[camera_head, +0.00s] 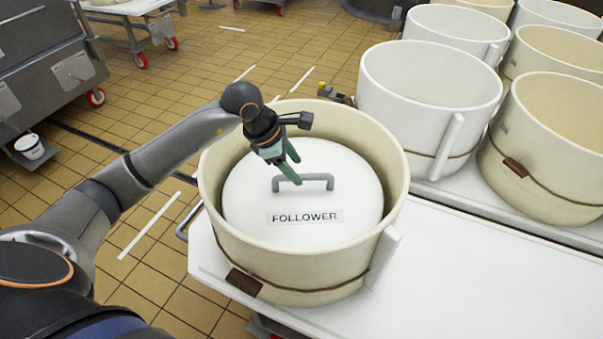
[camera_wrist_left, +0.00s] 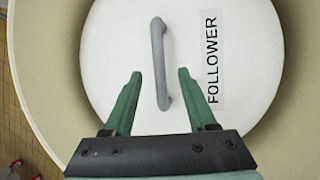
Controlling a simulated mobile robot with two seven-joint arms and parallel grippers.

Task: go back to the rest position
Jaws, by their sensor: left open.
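My left gripper (camera_head: 292,166) has green fingers and is open and empty. It hangs above a white round follower lid (camera_head: 300,240) with a grey handle (camera_head: 318,181) and a "FOLLOWER" label. The lid lies inside a cream round mould (camera_head: 222,228) on a white table. In the left wrist view the open fingers (camera_wrist_left: 157,72) show on either side of the handle (camera_wrist_left: 159,62) in the picture, with the lid (camera_wrist_left: 115,45) behind; I cannot tell the exact height gap. My right gripper is not in view.
Several more cream moulds (camera_head: 428,85) stand at the upper right on a white surface. The white table (camera_head: 450,285) is clear right of the near mould. A steel machine (camera_head: 45,60) stands at the upper left, with a small white bucket (camera_head: 30,147). Tiled floor lies between.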

